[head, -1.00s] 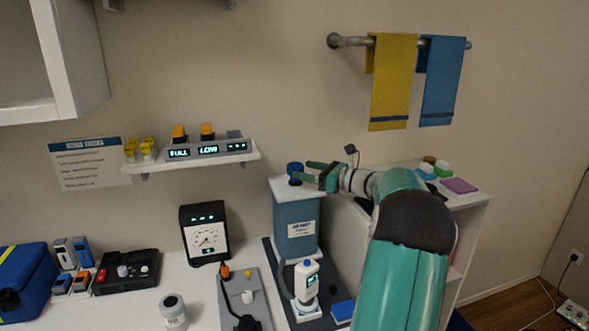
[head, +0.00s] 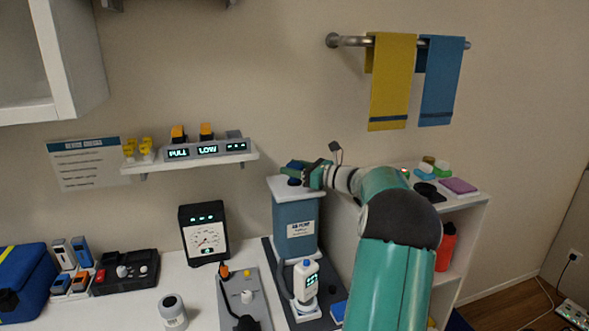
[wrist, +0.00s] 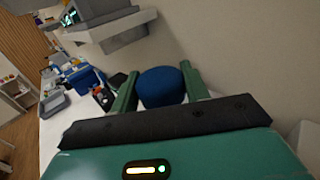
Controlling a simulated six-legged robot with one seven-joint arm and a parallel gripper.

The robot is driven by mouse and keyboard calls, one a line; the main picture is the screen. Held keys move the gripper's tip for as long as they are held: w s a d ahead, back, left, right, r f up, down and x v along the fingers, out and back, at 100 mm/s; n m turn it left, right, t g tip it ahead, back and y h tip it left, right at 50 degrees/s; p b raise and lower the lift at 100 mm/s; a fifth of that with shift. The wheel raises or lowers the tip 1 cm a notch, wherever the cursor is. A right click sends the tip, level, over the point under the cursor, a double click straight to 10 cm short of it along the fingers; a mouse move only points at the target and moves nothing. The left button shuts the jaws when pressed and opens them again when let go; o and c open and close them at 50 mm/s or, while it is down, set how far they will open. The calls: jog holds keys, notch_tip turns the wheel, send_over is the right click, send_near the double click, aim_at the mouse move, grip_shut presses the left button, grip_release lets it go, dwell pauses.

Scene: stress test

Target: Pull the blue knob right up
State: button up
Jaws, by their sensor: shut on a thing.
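The blue knob (wrist: 161,87) sits between the two green fingers of my gripper (wrist: 160,90) in the wrist view. In the head view the knob (head: 294,166) is on the white top of a blue-grey box (head: 294,218) with a white label, and is partly covered by the fingers. My gripper (head: 303,172) comes in from the right and is shut on the knob. The knob's underside and stem are hidden, so I cannot tell how high it stands above the box top.
A white handheld device (head: 306,280) stands just in front of the box. A dial gauge (head: 204,235) stands to its left. A wall shelf (head: 200,160) with displays is behind at left. A white shelf unit (head: 462,235) is at right under my arm. Towels (head: 392,85) hang above.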

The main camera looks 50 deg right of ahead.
aim_at(295, 164)
notch_tip(295, 164, up, 20)
jog(key=shift+r, duration=0.2)
dwell(0.4)
jog(key=o, duration=1.3)
jog(key=shift+s, duration=0.1)
jog(key=shift+o, duration=0.3)
jog(key=shift+f, duration=0.15)
jog(key=v, duration=1.3)
jog(key=shift+s+d, duration=0.15)
jog(key=shift+s, duration=0.15)
